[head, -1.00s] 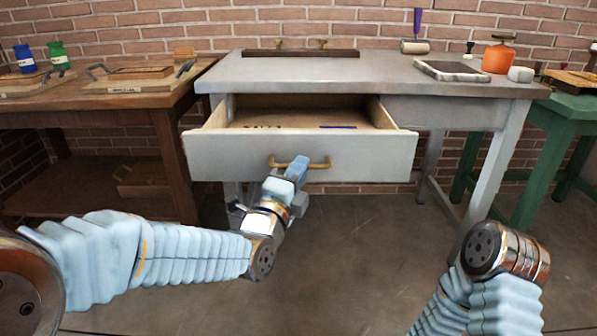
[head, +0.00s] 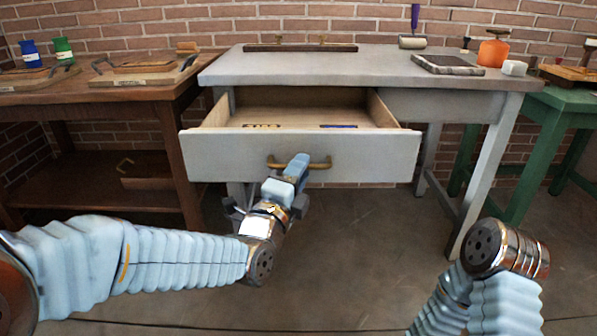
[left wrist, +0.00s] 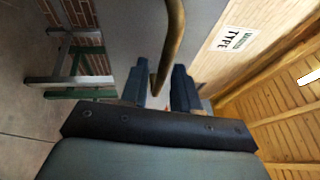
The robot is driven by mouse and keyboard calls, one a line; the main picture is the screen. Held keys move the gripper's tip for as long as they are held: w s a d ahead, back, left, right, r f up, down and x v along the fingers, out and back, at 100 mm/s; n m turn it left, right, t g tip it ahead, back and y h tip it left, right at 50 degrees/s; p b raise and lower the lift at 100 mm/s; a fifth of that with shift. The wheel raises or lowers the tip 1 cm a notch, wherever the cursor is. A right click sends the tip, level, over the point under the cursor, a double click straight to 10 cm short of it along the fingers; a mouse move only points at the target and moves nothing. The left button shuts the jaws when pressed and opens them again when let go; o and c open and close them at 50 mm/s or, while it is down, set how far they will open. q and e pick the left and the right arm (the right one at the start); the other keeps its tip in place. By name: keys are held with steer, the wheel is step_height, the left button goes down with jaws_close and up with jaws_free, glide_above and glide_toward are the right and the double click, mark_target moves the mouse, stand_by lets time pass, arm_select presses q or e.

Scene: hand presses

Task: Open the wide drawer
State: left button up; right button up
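The wide drawer (head: 230,158) is a grey-fronted drawer under the grey table, standing well out with its pale wooden inside showing. Its brass handle (head: 320,164) is a bar across the front. The fingertips are partly hidden in the head view. My right arm shows at the lower right, but its gripper is out of view.
The grey table (head: 300,68) carries a dark bar, a roller, a framed slab (head: 447,65) and an orange container (head: 493,53). A brown bench (head: 185,92) stands at left, a green one (head: 560,100) at right. The floor before the drawer is clear.

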arm_select(q)
steer(key=shift+o, duration=0.4)
steer(key=shift+r, duration=0.1)
steer(key=b+v, duration=0.6)
steer(key=v, duration=0.8)
steer(key=shift+w, duration=0.1)
